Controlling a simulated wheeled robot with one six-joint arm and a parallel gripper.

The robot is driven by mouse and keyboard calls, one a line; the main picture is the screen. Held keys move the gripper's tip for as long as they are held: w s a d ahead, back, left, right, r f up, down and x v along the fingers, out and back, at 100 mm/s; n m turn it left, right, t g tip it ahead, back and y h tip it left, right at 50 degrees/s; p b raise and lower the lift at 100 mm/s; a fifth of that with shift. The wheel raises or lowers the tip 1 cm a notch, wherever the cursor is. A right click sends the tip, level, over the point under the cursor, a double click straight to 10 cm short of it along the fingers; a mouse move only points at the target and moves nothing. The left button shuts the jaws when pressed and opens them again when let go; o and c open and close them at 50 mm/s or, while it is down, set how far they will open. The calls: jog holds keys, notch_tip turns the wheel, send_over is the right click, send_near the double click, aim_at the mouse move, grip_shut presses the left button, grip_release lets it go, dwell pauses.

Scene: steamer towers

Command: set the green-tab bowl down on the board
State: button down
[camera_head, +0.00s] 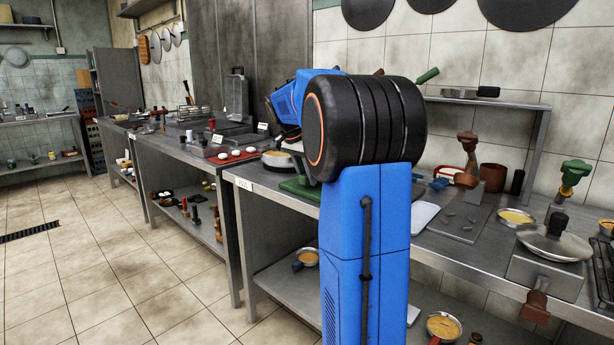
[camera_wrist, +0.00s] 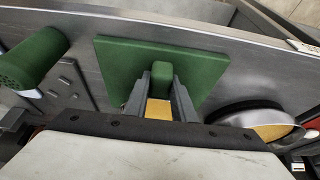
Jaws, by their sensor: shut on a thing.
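In the wrist view, the two grey fingers of my gripper (camera_wrist: 160,92) are shut about a green block-like tab (camera_wrist: 161,73). A yellow-orange surface (camera_wrist: 158,109) shows between the fingers; the rest of the held bowl is hidden by the gripper. The square green board (camera_wrist: 115,62) lies flat on the steel counter, behind and around the fingers in this view. Whether the bowl touches the board cannot be told.
A metal pan with yellow contents (camera_head: 278,160) stands close beside the board, also in the wrist view (camera_wrist: 268,128). On the board's other side are a green cylindrical object (camera_wrist: 35,58) and a grey plate with small pieces (camera_wrist: 68,88). The counter's front edge is near.

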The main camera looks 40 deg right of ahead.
jog(key=shift+f, duration=0.2)
jog(key=c, duration=1.4)
grip_release()
jog(key=v, duration=1.7)
jog(key=shift+r, duration=0.15)
